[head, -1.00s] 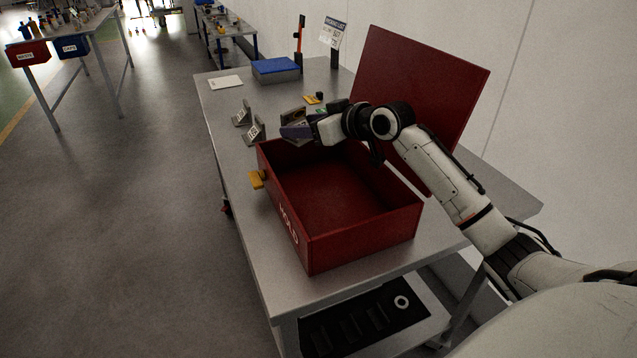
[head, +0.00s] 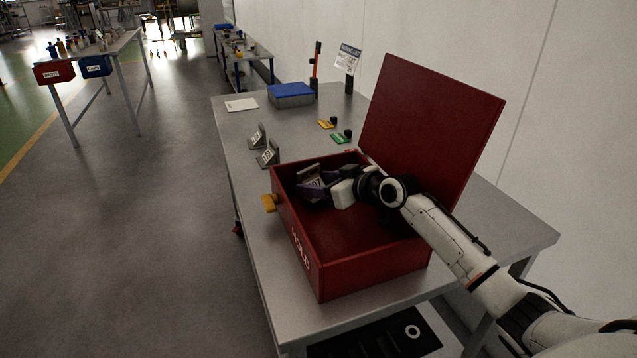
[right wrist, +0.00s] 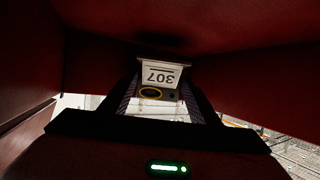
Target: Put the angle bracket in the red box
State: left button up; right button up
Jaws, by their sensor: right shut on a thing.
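The red box (head: 375,273), marked HOLD, stands open on the grey table, its lid (head: 432,125) raised on the right side. My right gripper (head: 322,189) is within the box opening near the far left corner. It is shut on an angle bracket (head: 308,176), a grey piece. My left gripper is not in view.
Two similar brackets, one farther (head: 257,137) and one nearer (head: 268,155), stand on the table left of the box. A yellow piece (head: 326,124), a green piece (head: 341,138) and a blue-topped case (head: 291,95) lie behind.

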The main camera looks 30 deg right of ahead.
jog(key=shift+f, duration=0.45)
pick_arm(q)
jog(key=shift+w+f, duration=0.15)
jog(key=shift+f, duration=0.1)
pick_arm(e)
jog(key=o, duration=1.2)
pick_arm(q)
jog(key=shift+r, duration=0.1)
